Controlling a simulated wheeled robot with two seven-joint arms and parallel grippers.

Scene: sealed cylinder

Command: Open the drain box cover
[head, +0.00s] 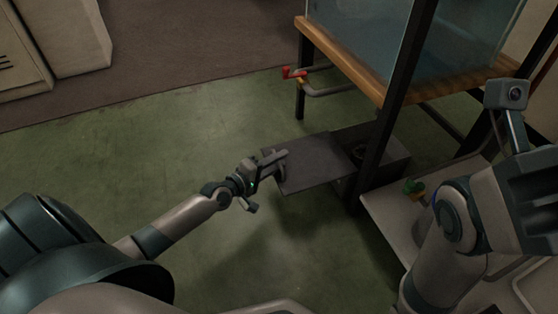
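The drain box (394,160) is a dark grey box on the floor under the tank stand. Its flat grey cover (314,164) extends out to the left of it, and a dark opening with a round fitting shows at the box's right part. My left gripper (280,164) is at the cover's left end, its fingers overlapping that edge in the picture. Whether the fingers are closed on the cover is too small to tell. My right arm comes in at the right, with its wrist turned toward the edge of the picture; its fingertips do not show.
A glass tank (375,35) stands on a wooden frame (340,62) with black legs above the box. A pipe with a red valve handle (293,73) sticks out at the left. A pale tray (392,217) and a small green item (414,187) are at the right. Green floor at left is clear.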

